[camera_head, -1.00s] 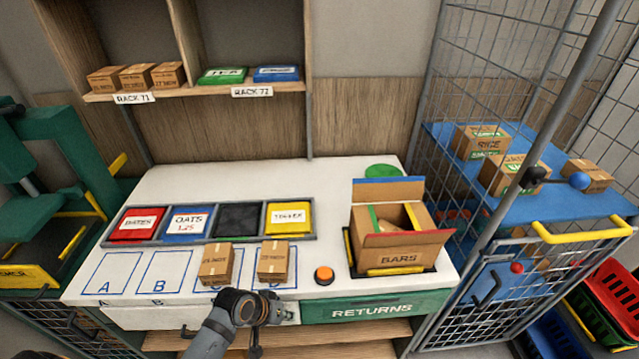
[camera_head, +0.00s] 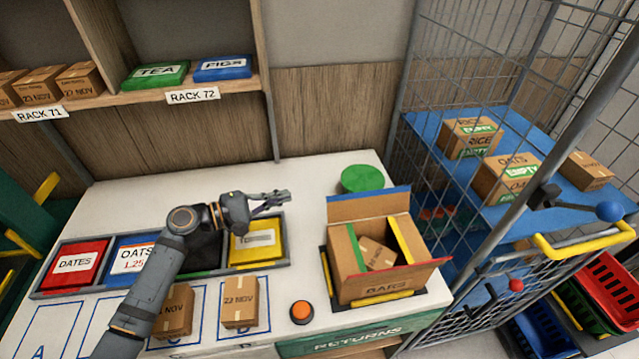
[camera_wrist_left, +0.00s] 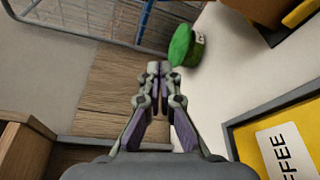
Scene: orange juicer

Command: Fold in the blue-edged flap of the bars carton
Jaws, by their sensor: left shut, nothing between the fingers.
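The bars carton (camera_head: 384,287) stands open on the right part of the white table. Its blue-edged flap (camera_head: 368,205) stands up at the back. The red-edged flap (camera_head: 392,284) leans outward at the front, the green-edged flap (camera_head: 348,248) is at the left and the yellow-edged flap (camera_head: 402,246) at the right. A small brown box (camera_head: 375,254) lies inside. My left gripper (camera_head: 286,197) is shut and empty, above the table left of the blue-edged flap and apart from it. It also shows in the left wrist view (camera_wrist_left: 158,72). My right gripper is not in view.
A green round object (camera_head: 362,178) stands behind the carton. Two small boxes (camera_head: 240,301) and an orange button (camera_head: 301,311) are in front. A wire cage (camera_head: 440,150) stands right.

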